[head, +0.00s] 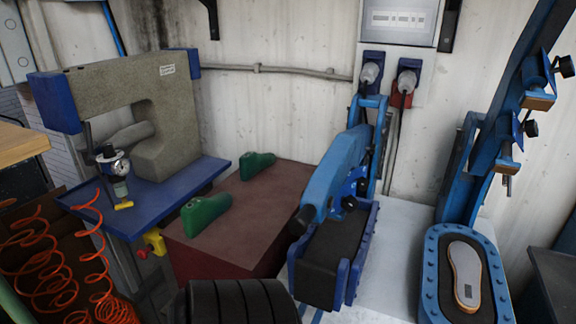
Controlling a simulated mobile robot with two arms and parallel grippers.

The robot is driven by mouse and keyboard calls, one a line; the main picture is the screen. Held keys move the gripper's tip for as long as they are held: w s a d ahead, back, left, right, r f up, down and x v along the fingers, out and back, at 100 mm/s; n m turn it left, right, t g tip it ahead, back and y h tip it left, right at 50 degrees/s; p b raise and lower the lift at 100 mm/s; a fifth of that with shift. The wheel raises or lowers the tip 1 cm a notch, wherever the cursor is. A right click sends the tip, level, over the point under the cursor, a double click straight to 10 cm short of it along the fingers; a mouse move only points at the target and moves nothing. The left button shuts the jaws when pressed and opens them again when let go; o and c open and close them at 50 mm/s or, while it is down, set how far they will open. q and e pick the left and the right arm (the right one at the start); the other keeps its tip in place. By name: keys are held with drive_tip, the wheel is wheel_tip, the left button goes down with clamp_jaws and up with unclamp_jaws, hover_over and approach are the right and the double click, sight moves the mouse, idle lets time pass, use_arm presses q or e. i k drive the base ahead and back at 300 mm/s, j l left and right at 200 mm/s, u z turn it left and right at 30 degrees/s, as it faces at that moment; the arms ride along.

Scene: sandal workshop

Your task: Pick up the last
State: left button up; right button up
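Two green shoe lasts lie on the flat top of a brown-red block-like table (262,226). The nearer last (206,214) is toward the table's front left. The farther last (258,165) is near its back edge. Both rest apart from each other with clear space between them, and nothing touches them from above. Neither of my grippers shows in the head view, so their positions and states cannot be seen.
A beige press (178,110) on a blue table (150,200) stands left of the lasts. A blue machine (335,180) stands close on the right. Farther right, a blue-framed machine bears a sole (465,272). Orange coiled hoses (40,255) hang at lower left.

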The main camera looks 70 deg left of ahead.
sight(200, 211)
drive_tip(key=u, duration=2.85)
